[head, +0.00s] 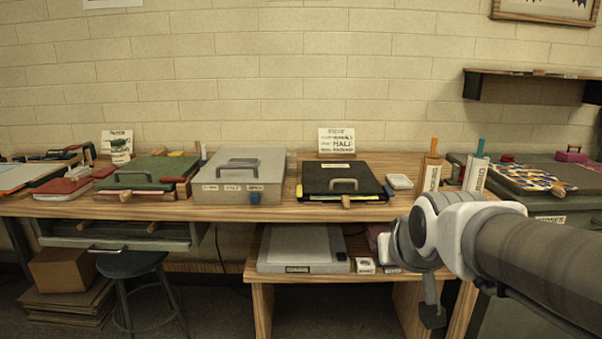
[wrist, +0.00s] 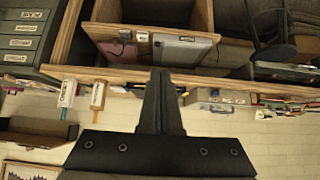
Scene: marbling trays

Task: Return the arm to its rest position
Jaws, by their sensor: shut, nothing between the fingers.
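My gripper (wrist: 161,78) is shut and empty, its two dark fingers pressed together in the middle of the wrist view. That view appears upside down, with the workbench edge across it. In the head view my arm comes in from the right, in front of the bench's right part. The dark end of my gripper (head: 433,314) hangs down in front of the lower shelf unit. It looks clear of everything, though the exact gap cannot be told.
The wooden bench (head: 300,208) bears a green-lidded tray (head: 150,172), a grey box (head: 262,167) and a black-lidded tray (head: 325,178). Below stand a low wooden table (head: 262,277) with a grey case (head: 303,245), and a stool (head: 131,264). A wall shelf (head: 520,72) is at upper right.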

